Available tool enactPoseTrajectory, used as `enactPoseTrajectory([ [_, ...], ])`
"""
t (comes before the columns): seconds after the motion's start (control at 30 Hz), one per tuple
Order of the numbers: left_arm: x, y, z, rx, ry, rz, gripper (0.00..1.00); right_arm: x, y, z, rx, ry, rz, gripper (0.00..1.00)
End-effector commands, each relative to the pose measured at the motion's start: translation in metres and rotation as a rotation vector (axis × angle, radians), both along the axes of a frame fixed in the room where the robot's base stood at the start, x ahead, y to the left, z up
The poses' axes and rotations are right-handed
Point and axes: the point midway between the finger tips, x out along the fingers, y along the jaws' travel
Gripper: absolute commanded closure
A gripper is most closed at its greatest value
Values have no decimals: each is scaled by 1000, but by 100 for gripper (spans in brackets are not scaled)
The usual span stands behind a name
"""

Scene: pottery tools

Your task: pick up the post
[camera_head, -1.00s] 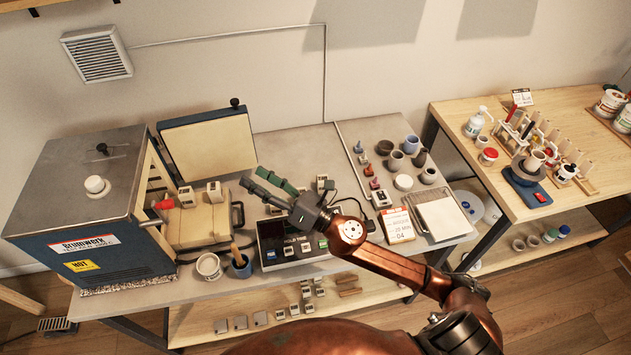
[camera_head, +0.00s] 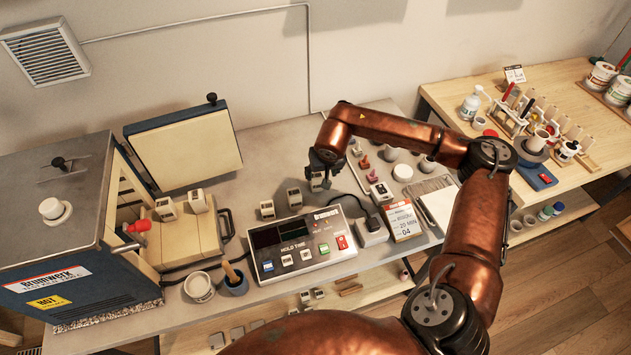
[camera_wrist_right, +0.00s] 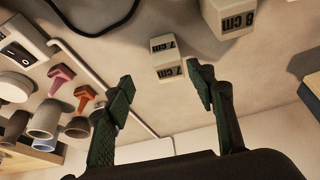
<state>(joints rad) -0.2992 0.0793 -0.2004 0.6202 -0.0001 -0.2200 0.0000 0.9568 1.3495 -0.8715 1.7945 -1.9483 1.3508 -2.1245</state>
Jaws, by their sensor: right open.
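Several small cream posts with dark labels stand on the grey bench. A post marked 7 cm (camera_wrist_right: 167,60) appears between and beyond my right fingertips in the right wrist view. It is probably the post below the gripper in the head view (camera_head: 318,184), partly covered there. My right gripper (camera_wrist_right: 161,78) is open and empty, pointing down towards it in the head view (camera_head: 323,164). A larger post marked 8 cm (camera_wrist_right: 232,18) stands beside it, also seen in the head view (camera_head: 294,198). Another post (camera_head: 267,209) stands further left. My left gripper is out of view.
A controller box (camera_head: 300,246) and a plug block (camera_head: 370,233) stand in front of the posts. An open kiln (camera_head: 70,215) is at left, with two posts on its cream block.

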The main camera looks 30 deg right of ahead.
Motion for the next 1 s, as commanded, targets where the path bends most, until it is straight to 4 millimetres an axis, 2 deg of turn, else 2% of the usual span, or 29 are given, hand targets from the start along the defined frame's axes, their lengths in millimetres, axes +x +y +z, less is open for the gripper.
enactPoseTrajectory([
  [0.37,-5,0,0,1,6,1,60,28,2,-40,7,3,0,49],
  [0.5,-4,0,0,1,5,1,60,32,-1,-54,7,2,-1,49],
  [0.8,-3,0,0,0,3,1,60,33,-2,-57,7,1,-2,50],
  [1.0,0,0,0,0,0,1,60,33,-2,-57,7,1,-3,64],
])
